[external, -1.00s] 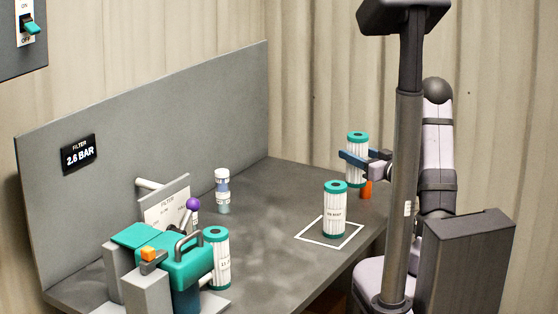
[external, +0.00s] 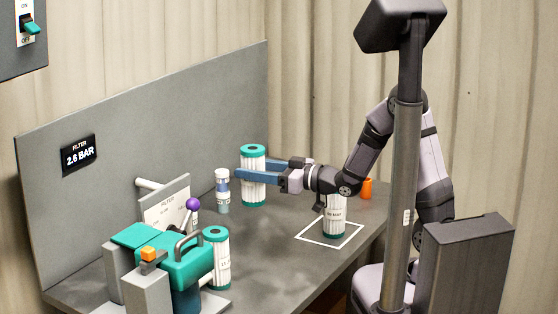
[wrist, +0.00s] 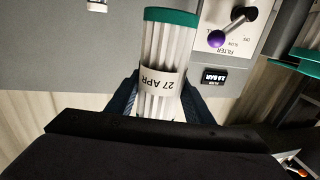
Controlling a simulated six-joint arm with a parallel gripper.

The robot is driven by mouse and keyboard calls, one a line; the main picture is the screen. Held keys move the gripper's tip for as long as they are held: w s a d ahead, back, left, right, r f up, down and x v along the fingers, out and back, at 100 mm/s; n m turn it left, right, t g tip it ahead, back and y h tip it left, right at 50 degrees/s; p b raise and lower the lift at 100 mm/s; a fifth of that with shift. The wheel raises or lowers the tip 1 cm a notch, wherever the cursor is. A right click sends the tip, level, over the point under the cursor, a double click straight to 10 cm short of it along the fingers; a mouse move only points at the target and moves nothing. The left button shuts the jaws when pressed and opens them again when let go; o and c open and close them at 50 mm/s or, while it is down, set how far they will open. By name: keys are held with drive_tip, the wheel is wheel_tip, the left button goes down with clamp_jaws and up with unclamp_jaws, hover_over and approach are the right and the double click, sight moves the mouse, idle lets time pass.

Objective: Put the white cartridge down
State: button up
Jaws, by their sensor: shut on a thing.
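The white cartridge (external: 253,192) has teal end caps and stands upright between the fingers of my gripper (external: 250,174), which is shut on it. In the wrist view the cartridge (wrist: 160,45) shows a "27 APR" label, upside down, with a dark finger on each side. I cannot tell whether its base touches the bench. A similar cartridge (external: 334,218) stands inside a white outlined square (external: 313,240), partly hidden by my arm. Another similar cartridge (external: 217,262) stands beside the teal filter housing (external: 188,268).
A small blue-and-white bottle (external: 222,190) stands just left of the held cartridge. A purple-knobbed lever (external: 193,205) rises by the filter panel. An orange object (external: 366,188) is at the right bench edge. The grey bench (external: 270,245) is clear in the middle.

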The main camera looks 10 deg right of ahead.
drive_tip(key=w+d+f+m+t+h, duration=0.4)
drive_tip(key=w+f+t+h, duration=0.1)
drive_tip(key=f, duration=0.2)
drive_tip(key=shift+m, duration=0.4)
idle(0.6)
drive_tip(key=shift+w+f, duration=0.1)
drive_tip(key=shift+f, duration=0.05)
wheel_tip(320, 180, down, 4)
drive_tip(key=shift+f, duration=0.1)
drive_tip(key=shift+f, duration=0.4)
idle(0.4)
drive_tip(key=shift+f+b, duration=0.2)
drive_tip(key=shift+b, duration=0.25)
